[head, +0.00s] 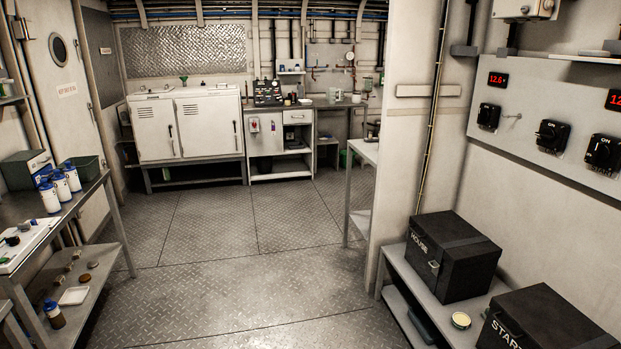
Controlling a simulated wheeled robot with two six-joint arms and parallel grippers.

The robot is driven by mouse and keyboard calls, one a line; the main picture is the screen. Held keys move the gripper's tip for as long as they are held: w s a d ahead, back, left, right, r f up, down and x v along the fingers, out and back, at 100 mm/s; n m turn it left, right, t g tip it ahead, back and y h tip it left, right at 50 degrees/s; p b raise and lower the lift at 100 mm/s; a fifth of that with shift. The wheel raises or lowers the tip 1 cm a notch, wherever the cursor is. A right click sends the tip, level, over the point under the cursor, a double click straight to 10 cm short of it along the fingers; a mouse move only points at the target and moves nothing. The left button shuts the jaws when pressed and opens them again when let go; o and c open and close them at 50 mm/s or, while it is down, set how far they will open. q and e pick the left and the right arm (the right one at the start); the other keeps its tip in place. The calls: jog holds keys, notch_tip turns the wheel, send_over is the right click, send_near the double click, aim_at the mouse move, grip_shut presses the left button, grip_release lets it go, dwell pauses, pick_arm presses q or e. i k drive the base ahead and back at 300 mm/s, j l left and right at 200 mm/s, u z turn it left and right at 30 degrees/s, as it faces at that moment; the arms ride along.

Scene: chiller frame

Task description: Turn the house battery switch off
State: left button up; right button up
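A grey switch panel (520,128) is on the wall at the right. It carries three black rotary switches: a left one (488,116), a middle one (552,136) and a right one (603,153). "ON" shows above the middle and right switches. I cannot tell from the panel which one is the house battery switch. A black box (468,262) marked "HOUSE" sits on a low grey shelf (402,268) below the panel. Neither of my grippers is in view.
Red displays (497,79) sit above the left and right switches. A second black box (545,322), its label partly cut off, is at the lower right. A small round tin (461,320) lies between the boxes. The metal floor (240,250) is clear.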

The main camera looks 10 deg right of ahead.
aim_at(484, 115)
jog(key=i+z, duration=0.1)
jog(key=i, duration=0.55)
jog(key=i+j, duration=0.1)
jog(key=i, duration=0.55)
jog(key=i+z, duration=0.15)
jog(key=i, duration=0.5)
jog(key=j, duration=0.05)
